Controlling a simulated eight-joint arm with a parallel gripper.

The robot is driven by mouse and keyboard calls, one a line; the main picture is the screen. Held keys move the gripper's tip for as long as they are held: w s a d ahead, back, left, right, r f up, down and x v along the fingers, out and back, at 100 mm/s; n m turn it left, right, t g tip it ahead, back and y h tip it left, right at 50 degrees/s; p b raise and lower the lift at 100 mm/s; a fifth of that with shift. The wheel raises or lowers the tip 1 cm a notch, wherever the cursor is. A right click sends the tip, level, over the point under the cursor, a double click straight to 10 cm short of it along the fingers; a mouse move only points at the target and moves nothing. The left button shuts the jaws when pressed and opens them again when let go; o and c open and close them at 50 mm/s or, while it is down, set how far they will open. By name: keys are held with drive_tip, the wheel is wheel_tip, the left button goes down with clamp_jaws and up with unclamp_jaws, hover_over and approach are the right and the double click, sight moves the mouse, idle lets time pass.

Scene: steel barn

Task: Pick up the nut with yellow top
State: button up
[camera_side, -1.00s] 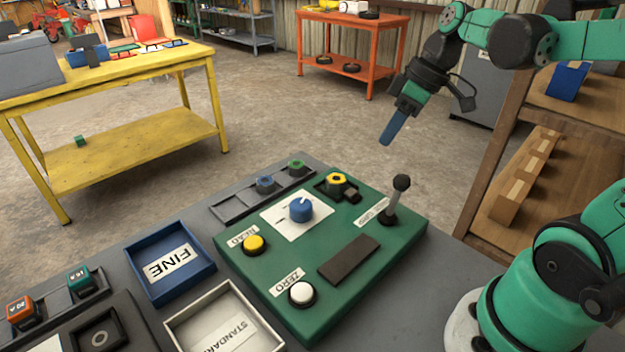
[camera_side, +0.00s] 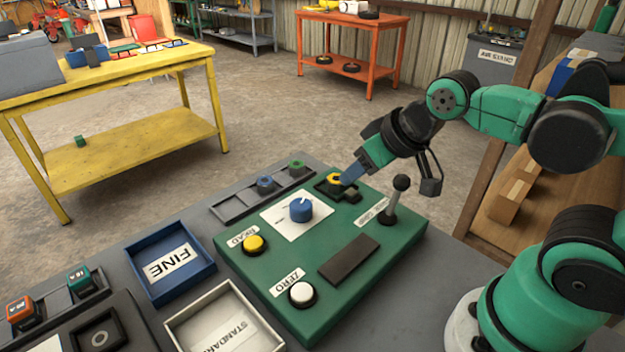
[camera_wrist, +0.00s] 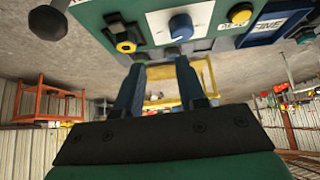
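The nut with the yellow top (camera_side: 334,179) sits in a dark square holder at the back corner of the green panel (camera_side: 395,250). It also shows in the wrist view (camera_wrist: 126,46), up and to the left of my fingers. My gripper (camera_side: 349,175) slants down, its blue fingertips appearing close to the nut's right side in the side view; I cannot tell whether they touch. In the wrist view my gripper (camera_wrist: 161,68) has its two fingers apart with nothing between them.
A black lever (camera_side: 395,195) stands right of the nut. A blue knob (camera_side: 301,209), a yellow button (camera_side: 254,243) and a white button (camera_side: 302,293) are on the panel. A grey rack (camera_side: 232,205) with blue and green nuts lies behind. Blue (camera_side: 205,285) and white trays (camera_side: 270,335) stand left.

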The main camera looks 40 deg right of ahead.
drive_tip(key=o, duration=0.7)
drive_tip(key=m+g+y, duration=0.3)
drive_tip(key=m+y, duration=0.3)
drive_tip(key=m, duration=0.8)
hover_over(336, 183)
drive_tip(key=s+a, duration=0.1)
drive_tip(key=s, duration=0.1)
drive_tip(key=shift+w+f, duration=0.2)
drive_tip(key=shift+f, duration=0.95)
drive_tip(key=d+f+m+y, duration=0.1)
drive_tip(key=w+d+f+m+y, duration=0.1)
drive_tip(key=d+m, duration=0.1)
drive_tip(key=d+f+m+y, duration=0.1)
drive_tip(key=m, duration=0.1)
drive_tip(key=shift+w+d+y, duration=0.25)
drive_tip(key=shift+w+y, duration=0.05)
drive_tip(key=shift+y, duration=0.1)
drive_tip(key=d+f+m+y, duration=0.1)
drive_tip(key=s+d+f+m+t+y, duration=0.1)
drive_tip(key=d+f+m, duration=0.1)
drive_tip(key=shift+s+d+y, duration=0.15)
drive_tip(key=shift+y, duration=0.15)
drive_tip(key=shift+a+f+m, duration=0.1)
drive_tip(key=shift+a+m, duration=0.1)
drive_tip(key=shift+m, duration=0.1)
drive_tip(key=shift+x, duration=2.55)
